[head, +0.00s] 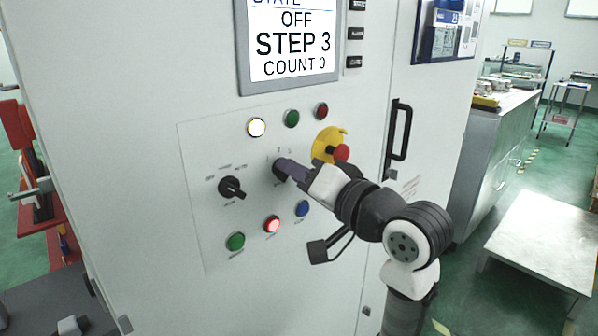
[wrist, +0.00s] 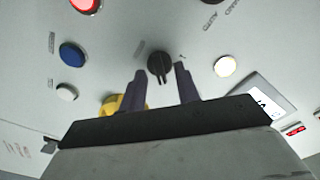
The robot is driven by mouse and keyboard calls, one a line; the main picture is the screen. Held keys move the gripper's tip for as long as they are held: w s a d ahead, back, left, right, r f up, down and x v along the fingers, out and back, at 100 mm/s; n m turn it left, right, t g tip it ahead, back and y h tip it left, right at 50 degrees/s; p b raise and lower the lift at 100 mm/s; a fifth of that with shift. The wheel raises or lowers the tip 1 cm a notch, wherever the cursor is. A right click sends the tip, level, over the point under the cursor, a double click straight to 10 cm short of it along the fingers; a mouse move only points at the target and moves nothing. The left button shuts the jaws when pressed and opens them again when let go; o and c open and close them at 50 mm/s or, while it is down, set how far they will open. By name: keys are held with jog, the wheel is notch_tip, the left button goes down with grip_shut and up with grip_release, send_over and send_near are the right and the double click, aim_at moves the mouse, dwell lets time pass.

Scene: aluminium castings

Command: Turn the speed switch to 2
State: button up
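The black rotary switch (head: 278,172) with number-like marks sits on the cabinet's control panel, partly hidden behind my gripper in the head view. In the wrist view its knob (wrist: 159,63) shows clearly, with a "1" printed beside it. I take it as the speed switch, but its label is too small to read. My gripper (head: 287,169) is at this knob. In the wrist view its two purple fingers (wrist: 160,76) are apart, one on each side of the knob. I cannot tell whether either finger touches it.
A second black switch (head: 232,188) with word labels is to the left. A red emergency stop (head: 341,152) on a yellow plate (head: 328,138) is close to my gripper's upper right. Lit white (head: 257,127) and red (head: 272,224) lamps are near. The screen (head: 290,45) reads OFF, STEP 3, COUNT 0.

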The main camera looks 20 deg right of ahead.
jog(key=shift+c, duration=0.4)
grip_shut()
jog(key=shift+n+b, duration=0.3)
jog(key=shift+n, duration=0.1)
jog(key=n+b, duration=0.5)
jog(key=n, duration=0.3)
jog(key=shift+a, duration=0.1)
dwell(0.3)
jog(key=shift+o, duration=0.4)
grip_release()
jog(key=shift+s, duration=0.1)
